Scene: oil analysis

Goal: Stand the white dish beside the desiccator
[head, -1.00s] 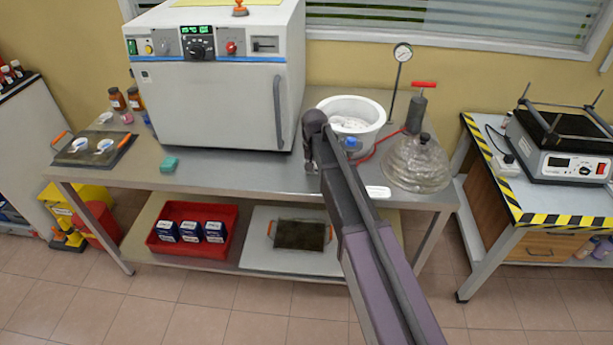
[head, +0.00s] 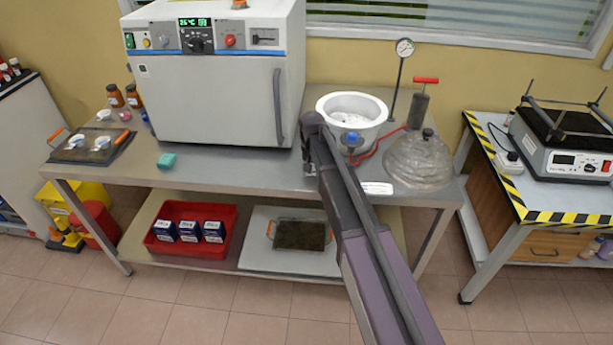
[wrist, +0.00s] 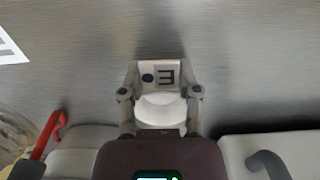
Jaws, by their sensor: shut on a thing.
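My gripper (wrist: 160,92) is shut on the white dish (wrist: 160,108), which has a plate marked with a dark letter and a dark dot beside it. In the head view my gripper (head: 309,163) is low over the steel bench (head: 245,172), left of the desiccator; my arm hides the dish there. I cannot tell whether the dish touches the bench. The white desiccator bowl (head: 373,108) stands open at the back of the bench. In the wrist view its pale side (wrist: 85,142) is at lower left.
The grey oven (head: 215,100) stands left of my gripper. The glass lid (head: 418,162) lies right of the bowl, near a red hose and a white card (head: 377,188). A dark tray (head: 88,149) with two white dishes is far left. The bench front is mostly clear.

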